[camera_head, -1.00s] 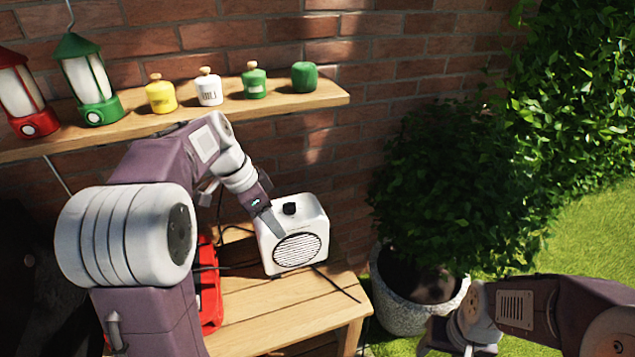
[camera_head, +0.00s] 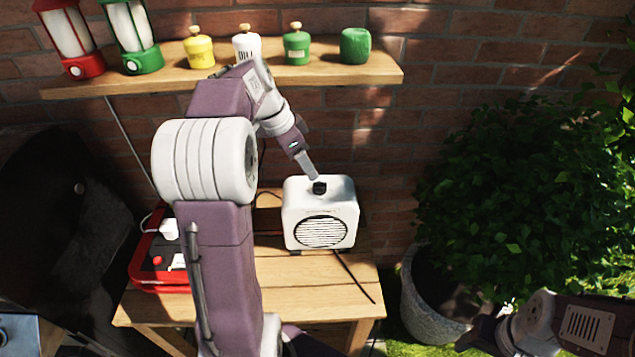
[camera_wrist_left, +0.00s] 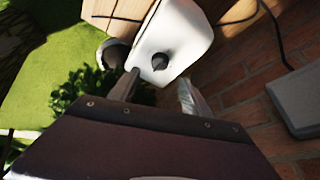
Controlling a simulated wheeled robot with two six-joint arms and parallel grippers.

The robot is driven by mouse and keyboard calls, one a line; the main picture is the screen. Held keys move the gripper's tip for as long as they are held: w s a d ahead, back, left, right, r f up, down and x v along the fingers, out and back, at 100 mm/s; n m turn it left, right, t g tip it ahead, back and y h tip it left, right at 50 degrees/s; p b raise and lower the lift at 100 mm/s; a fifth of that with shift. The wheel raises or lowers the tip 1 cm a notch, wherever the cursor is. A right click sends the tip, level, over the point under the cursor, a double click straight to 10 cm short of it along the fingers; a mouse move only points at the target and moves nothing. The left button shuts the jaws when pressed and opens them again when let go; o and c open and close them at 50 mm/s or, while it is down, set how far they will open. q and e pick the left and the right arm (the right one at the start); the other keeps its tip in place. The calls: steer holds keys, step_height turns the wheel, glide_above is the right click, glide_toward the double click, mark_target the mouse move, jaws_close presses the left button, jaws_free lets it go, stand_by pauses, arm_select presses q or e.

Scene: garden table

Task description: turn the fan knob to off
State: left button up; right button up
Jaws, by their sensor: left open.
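The fan is a white box (camera_head: 302,208) with a round dark grille, standing on the wooden table. Its black knob (camera_head: 319,188) sits on top. In the left wrist view the knob (camera_wrist_left: 160,61) shows on the white top face of the fan (camera_wrist_left: 185,30), ahead of my fingers. My left gripper (camera_head: 312,177) is just above and behind the knob in the head view. Its two fingers stand apart (camera_wrist_left: 156,90) with nothing between them. My right gripper (camera_head: 477,338) is low at the right, partly cut off by the frame, and its fingers are unclear.
A red tray (camera_head: 140,270) with plugs lies left of the fan on the table (camera_head: 300,302). A shelf (camera_head: 225,80) above holds lanterns and several canisters. A potted bush (camera_head: 425,305) stands at the right. A dark cable runs from the fan.

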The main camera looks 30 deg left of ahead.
mark_target(317, 183)
arm_select(q)
steer(key=b+x, duration=0.1)
steer(key=x, duration=0.7)
steer(key=shift+d+f, duration=0.1)
steer(key=shift+f, duration=0.3)
jaws_close()
